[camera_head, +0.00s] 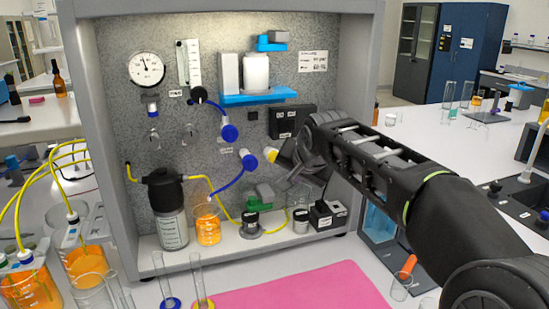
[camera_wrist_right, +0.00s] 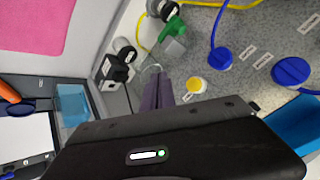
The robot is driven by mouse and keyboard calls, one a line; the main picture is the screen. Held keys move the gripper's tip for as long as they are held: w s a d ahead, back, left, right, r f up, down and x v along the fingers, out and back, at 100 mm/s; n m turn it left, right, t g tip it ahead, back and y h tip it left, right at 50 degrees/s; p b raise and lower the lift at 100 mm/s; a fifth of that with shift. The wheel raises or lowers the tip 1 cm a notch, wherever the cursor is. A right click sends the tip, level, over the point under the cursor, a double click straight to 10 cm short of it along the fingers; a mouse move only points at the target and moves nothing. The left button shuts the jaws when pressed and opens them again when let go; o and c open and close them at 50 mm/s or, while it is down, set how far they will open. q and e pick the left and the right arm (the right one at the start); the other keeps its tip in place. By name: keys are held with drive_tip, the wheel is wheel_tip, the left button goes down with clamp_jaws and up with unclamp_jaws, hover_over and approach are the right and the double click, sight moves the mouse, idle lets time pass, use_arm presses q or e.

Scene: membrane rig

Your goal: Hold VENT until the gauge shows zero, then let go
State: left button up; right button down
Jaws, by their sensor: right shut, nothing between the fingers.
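The round white gauge (camera_head: 146,68) is on the upper left of the speckled panel. Its dark needle points up and slightly left; the scale is too small to read. A yellow round button (camera_head: 271,154) is on the panel, with a small label too small to read, so I cannot confirm it is VENT. It also shows in the right wrist view (camera_wrist_right: 193,86). My right gripper (camera_head: 284,172) is shut and empty near the yellow button. In the right wrist view its fingers (camera_wrist_right: 158,92) appear beside the button, with a gap in the picture; contact cannot be told. My left gripper is not in view.
Blue knobs (camera_head: 229,132) and a blue shelf (camera_head: 258,97) stick out of the panel. A black-capped bottle (camera_head: 169,210), an orange beaker (camera_head: 207,225) and a green-topped part (camera_head: 265,195) stand below. A pink mat (camera_head: 300,288) lies in front.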

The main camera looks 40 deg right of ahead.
sight(274, 157)
drive_tip(key=w+d+p, duration=0.2)
drive_tip(key=w+p, duration=0.3)
drive_tip(key=w, duration=0.3)
drive_tip(key=shift+w+d, duration=0.2)
drive_tip(key=shift+d, duration=0.15)
drive_tip(key=shift+w, duration=0.1)
idle(1.8)
drive_tip(key=shift+w+d, duration=0.1)
drive_tip(key=shift+w, duration=0.2)
drive_tip(key=shift+w+d+p, duration=0.2)
drive_tip(key=shift+w+p, duration=0.2)
drive_tip(key=shift+w, duration=0.1)
idle(2.6)
idle(0.6)
drive_tip(key=shift+s+a+b, duration=0.35)
drive_tip(key=shift+s+b, duration=0.45)
drive_tip(key=shift+s, duration=0.1)
